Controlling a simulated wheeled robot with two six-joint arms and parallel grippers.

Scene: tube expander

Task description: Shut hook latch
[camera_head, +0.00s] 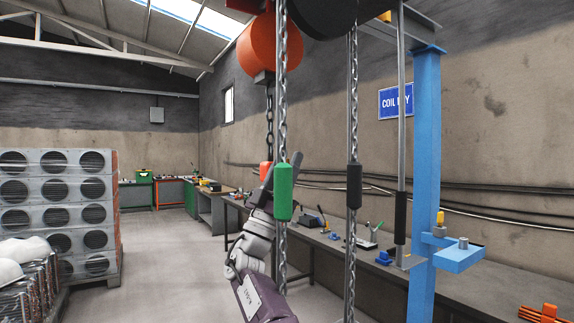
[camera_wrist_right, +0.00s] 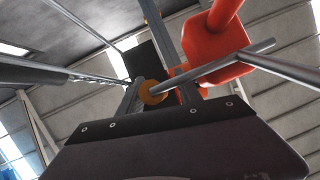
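The red hook block (camera_head: 266,170) hangs on a chain just behind the green handle in the head view. It also shows as a large red body (camera_wrist_right: 215,62) at the upper right of the wrist view, with a grey bar (camera_wrist_right: 222,67) across it. The hook and latch are mostly hidden in the head view. My right gripper (camera_head: 279,178) is raised beside the block, its dark fingers apart. In the wrist view an orange rounded piece (camera_wrist_right: 153,92) shows between the fingers; I cannot tell whether they touch it. My left gripper is out of view.
A green handle (camera_head: 284,192) and a black handle (camera_head: 354,186) hang on chains in front of and right of my gripper. A blue post (camera_head: 424,180) stands at right. A workbench (camera_head: 470,285) with tools lines the wall. Stacked grey coil units (camera_head: 55,200) stand left; the middle floor is clear.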

